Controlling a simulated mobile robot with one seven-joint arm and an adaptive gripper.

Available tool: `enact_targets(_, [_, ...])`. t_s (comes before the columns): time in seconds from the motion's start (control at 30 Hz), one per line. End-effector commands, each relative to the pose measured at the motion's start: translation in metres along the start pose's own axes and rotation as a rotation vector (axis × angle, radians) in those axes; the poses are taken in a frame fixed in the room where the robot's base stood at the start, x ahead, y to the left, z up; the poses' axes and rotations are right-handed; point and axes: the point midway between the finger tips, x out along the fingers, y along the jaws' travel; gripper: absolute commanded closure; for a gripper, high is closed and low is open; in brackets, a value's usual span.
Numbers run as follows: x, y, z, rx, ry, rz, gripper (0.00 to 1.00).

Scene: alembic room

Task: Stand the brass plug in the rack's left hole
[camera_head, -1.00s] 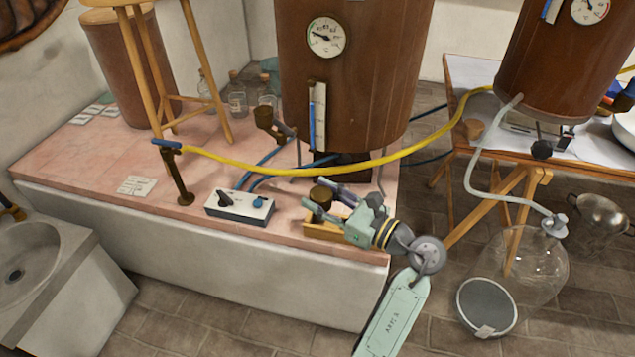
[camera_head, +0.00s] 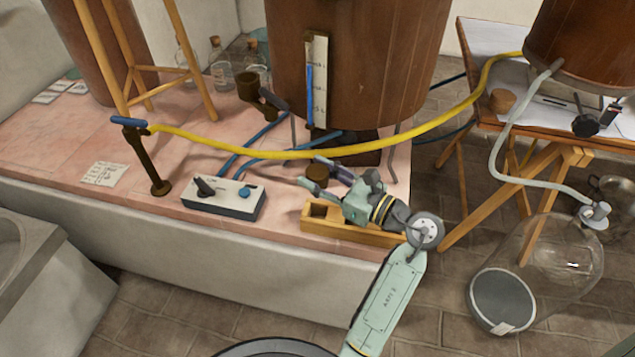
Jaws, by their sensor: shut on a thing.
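The wooden rack (camera_head: 350,232) lies near the front edge of the pink tiled bench. The brass plug (camera_head: 317,174) is a short, dark brass cylinder. My gripper (camera_head: 314,172) is shut on it, one finger on each side. In the picture the plug appears just above and behind the left hole, apart from it. Its exact height and its lower end are hard to tell.
A control box (camera_head: 223,198) with two knobs stands left of the rack. A yellow hose (camera_head: 290,155) passes behind my gripper from a brass stand (camera_head: 150,165). A large brown vessel (camera_head: 350,60) rises behind.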

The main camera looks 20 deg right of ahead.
Motion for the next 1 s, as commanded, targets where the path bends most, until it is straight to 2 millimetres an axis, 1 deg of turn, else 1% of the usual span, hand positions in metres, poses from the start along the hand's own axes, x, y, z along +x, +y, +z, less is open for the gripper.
enact_targets(0.17, [0.0, 0.0, -0.007, 0.0, -0.001, -0.001, 0.94])
enact_targets(0.5, [0.0, 0.0, -0.039, 0.001, -0.001, 0.0, 0.94])
enact_targets(0.6, [0.0, 0.0, -0.046, 0.001, -0.001, 0.0, 0.94])
enact_targets(0.73, [0.0, 0.0, -0.049, -0.001, -0.001, 0.0, 0.94])
enact_targets(1.0, [0.0, 0.0, -0.049, -0.001, -0.001, 0.0, 0.94])
